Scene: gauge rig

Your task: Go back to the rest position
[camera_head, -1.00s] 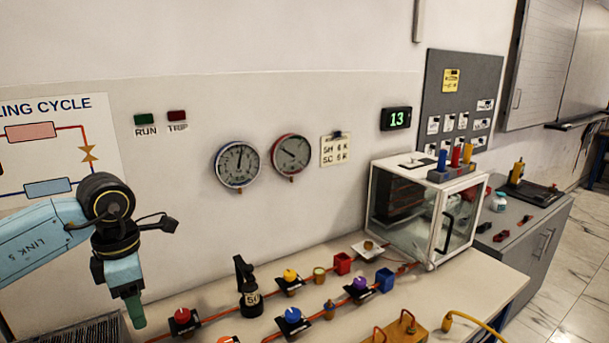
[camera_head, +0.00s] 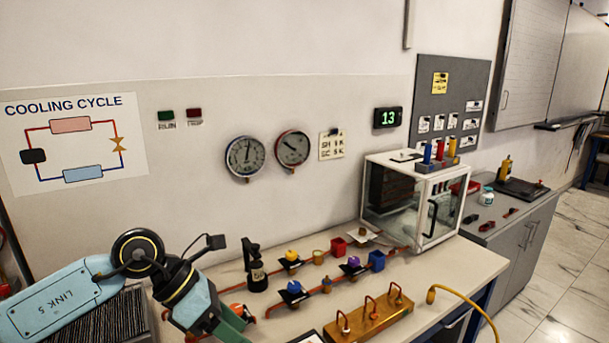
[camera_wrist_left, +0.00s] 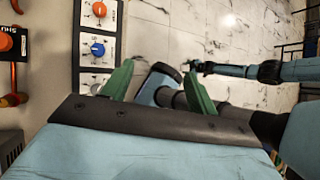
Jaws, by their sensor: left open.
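My left gripper (camera_head: 236,326) hangs low over the bench at the bottom left of the head view, partly cut off by the frame edge. In the left wrist view its two green fingers (camera_wrist_left: 158,85) stand apart with nothing between them.
The bench (camera_head: 462,266) carries several coloured valve knobs and pipes, a brass block with hooks (camera_head: 370,318) and a glass-fronted box (camera_head: 410,205). Two gauges (camera_head: 245,157) hang on the wall. Marble floor (camera_wrist_left: 170,30) is open beyond the bench.

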